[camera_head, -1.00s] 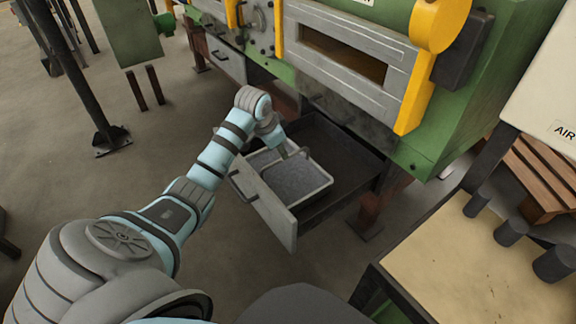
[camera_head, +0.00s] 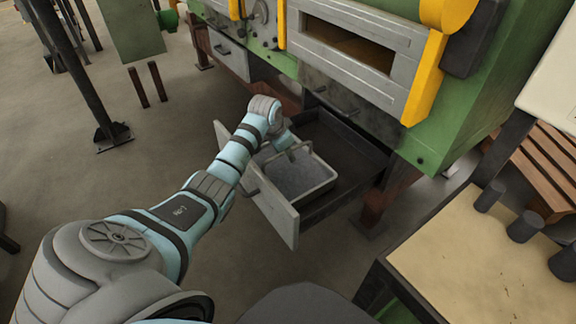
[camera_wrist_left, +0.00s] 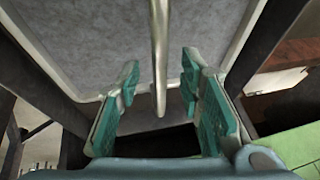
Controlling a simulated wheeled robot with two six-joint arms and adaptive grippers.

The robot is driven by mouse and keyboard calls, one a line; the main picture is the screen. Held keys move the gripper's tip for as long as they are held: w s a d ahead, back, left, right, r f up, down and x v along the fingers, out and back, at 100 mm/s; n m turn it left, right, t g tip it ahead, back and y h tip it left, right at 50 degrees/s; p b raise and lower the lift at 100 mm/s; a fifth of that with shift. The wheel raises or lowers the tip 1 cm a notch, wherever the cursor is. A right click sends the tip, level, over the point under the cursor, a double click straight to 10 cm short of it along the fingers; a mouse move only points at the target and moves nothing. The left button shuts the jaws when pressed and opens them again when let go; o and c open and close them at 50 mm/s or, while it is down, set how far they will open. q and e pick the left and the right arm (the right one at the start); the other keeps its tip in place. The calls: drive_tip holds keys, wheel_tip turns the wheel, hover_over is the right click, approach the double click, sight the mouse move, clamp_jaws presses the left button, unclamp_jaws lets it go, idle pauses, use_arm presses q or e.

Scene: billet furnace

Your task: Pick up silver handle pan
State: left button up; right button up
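The pan (camera_head: 301,177) is a grey, shallow rectangular tray with a pale rim, lying in the open drawer of the green furnace. In the left wrist view the pan (camera_wrist_left: 80,45) fills the upper part, and its thin silver handle (camera_wrist_left: 159,45) runs down the middle. My right gripper is not in view.
The open drawer (camera_head: 345,160) has a grey front panel (camera_head: 279,212) facing the floor side. The furnace (camera_head: 455,125) stands behind it. A table with a tan top (camera_head: 455,260) and dark cylinders (camera_head: 525,226) is at right. Floor at left is mostly clear.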

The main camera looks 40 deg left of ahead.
use_arm(q)
drive_tip(key=shift+f, duration=0.15)
drive_tip(key=shift+c, duration=0.3)
clamp_jaws()
